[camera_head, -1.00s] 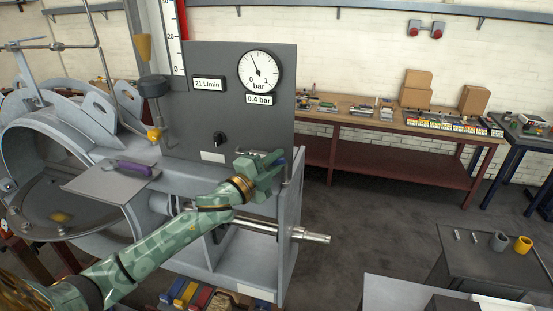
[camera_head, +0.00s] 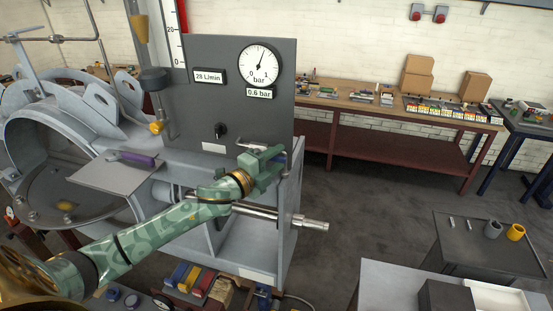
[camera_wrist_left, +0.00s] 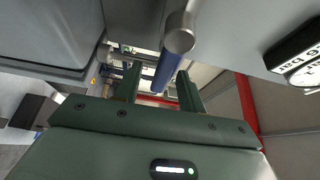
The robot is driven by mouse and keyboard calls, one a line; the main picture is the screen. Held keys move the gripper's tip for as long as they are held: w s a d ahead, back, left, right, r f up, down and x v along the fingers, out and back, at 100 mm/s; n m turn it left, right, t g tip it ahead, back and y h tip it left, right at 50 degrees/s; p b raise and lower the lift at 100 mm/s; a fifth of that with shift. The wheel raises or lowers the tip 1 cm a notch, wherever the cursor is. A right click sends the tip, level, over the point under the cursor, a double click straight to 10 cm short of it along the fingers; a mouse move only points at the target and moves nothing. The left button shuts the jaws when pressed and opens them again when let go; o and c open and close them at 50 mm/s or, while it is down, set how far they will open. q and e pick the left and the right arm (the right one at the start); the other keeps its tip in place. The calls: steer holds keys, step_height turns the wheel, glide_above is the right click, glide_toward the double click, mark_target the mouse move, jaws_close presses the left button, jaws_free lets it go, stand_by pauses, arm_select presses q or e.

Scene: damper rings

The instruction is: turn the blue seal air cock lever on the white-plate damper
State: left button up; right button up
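The blue lever (camera_wrist_left: 166,68) shows in the left wrist view below a round grey metal end. It lies between the two fingers of my left gripper (camera_wrist_left: 158,88), which stand apart with gaps beside the lever. In the head view my left gripper (camera_head: 267,165) is at the right edge of the grey damper rig, by a bent metal pipe (camera_head: 256,141); it mostly hides the lever there. The rig's panel carries a dial gauge (camera_head: 259,65), a 28 L/min display (camera_head: 209,77) and a 0.6 bar display (camera_head: 260,94). My right gripper is out of view.
A purple-handled tool (camera_head: 137,158) lies on a grey shelf (camera_head: 95,178) left of my forearm. A metal rod (camera_head: 312,224) sticks out below the gripper. Coloured blocks (camera_head: 190,279) lie at the front. Open floor (camera_head: 365,210) is to the right.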

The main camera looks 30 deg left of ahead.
arm_select(q)
steer(key=shift+s+a, duration=0.15)
steer(key=shift+s, duration=0.5)
steer(key=shift+s+a, duration=0.15)
steer(key=shift+s, duration=0.5)
steer(key=shift+v, duration=2.35)
